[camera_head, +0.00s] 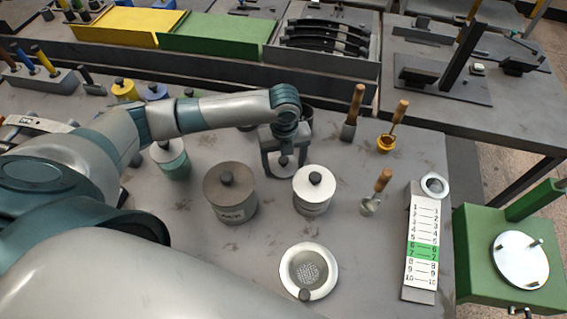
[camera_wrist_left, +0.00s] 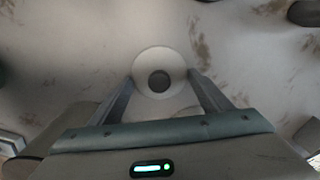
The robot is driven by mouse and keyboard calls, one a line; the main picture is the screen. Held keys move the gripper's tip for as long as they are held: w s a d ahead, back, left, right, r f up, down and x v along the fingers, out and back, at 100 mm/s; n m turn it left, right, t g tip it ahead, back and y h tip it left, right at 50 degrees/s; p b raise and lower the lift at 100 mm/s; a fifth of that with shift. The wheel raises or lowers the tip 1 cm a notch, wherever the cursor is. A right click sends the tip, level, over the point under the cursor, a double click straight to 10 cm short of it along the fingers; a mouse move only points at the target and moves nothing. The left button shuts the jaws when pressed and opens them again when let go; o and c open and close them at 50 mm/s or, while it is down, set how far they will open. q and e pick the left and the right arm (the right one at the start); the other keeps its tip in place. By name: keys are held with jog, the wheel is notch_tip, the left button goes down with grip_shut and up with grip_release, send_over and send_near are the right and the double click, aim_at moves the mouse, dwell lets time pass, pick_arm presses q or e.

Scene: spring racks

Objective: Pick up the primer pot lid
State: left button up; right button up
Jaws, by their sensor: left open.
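My left gripper (camera_head: 285,174) is open and points down, with its fingers on either side of a light round lid with a dark knob (camera_head: 283,161). In the left wrist view this lid (camera_wrist_left: 158,61) lies between and just beyond the fingertips of the gripper (camera_wrist_left: 161,77). I cannot tell whether the fingers touch it. The gripper partly hides what is under the lid. A grey-brown lidded pot (camera_head: 230,201) stands left and nearer, and a white-lidded pot (camera_head: 313,200) stands right. Their labels are too small to read, so I cannot tell which is primer. My right gripper is out of view.
A green-bodied pot (camera_head: 170,162) stands left of the gripper. A round dish with a strainer (camera_head: 309,270) lies in front. Yellow (camera_head: 122,24) and green (camera_head: 217,35) panels lie behind.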

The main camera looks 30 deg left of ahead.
aim_at(284, 161)
pick_arm(q)
jog(key=c, duration=0.7)
jog(key=shift+r, duration=0.1)
jog(key=shift+r, duration=0.45)
notch_tip(284, 161, up, 9)
jog(key=b, duration=0.3)
jog(key=shift+w, duration=0.1)
